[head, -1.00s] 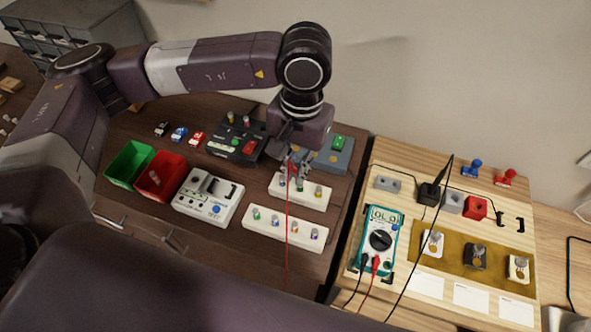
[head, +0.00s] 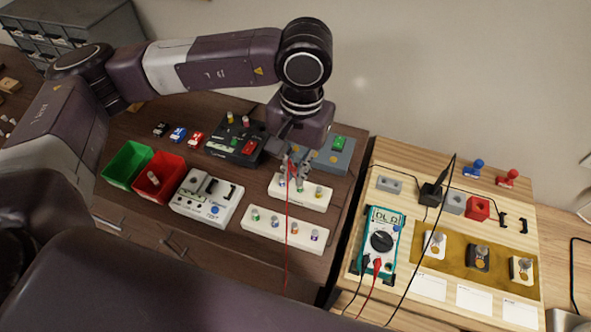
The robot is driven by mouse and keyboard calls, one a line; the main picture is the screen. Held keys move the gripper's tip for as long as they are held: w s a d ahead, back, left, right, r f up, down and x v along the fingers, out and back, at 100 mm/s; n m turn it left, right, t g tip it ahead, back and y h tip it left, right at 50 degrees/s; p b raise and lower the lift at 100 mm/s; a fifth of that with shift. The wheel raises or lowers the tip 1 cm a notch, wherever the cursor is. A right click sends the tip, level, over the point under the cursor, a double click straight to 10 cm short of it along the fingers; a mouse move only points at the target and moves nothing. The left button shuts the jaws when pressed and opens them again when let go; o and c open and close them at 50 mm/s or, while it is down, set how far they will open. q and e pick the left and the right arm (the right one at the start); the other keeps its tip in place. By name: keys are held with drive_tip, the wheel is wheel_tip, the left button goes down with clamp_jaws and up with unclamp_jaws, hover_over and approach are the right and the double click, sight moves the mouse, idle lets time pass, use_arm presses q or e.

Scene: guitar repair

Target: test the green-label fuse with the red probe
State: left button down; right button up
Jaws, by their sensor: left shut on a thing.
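My left gripper (head: 297,172) is shut on the red probe (head: 288,184), over the back white fuse rack (head: 303,198). The probe's red lead (head: 287,245) hangs straight down. The rack holds several small fuses, and the gripper partly hides them. I cannot tell whether the probe tip touches a fuse. The front white rack (head: 267,231) holds several upright fuses with coloured labels; its leftmost fuse (head: 255,214) looks green-labelled. The teal multimeter (head: 382,243) on the right board has red and black leads plugged in. My right gripper is not in view.
Left of the racks are a white tester (head: 226,215), a red bin (head: 167,185) with a small pale item inside, and a green bin (head: 130,160). A dark block (head: 226,150) is behind. On the light wooden board, a red holder (head: 478,208) stands near a black one (head: 430,194).

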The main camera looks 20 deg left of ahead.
sight(295, 167)
use_arm(q)
drive_tip(key=shift+f+b, duration=0.6)
drive_tip(key=shift+b, duration=0.15)
idle(1.1)
drive_tip(key=shift+b, duration=0.5)
idle(1.9)
idle(1.9)
drive_tip(key=shift+r+p, duration=1.2)
drive_tip(key=shift+r, duration=1.85)
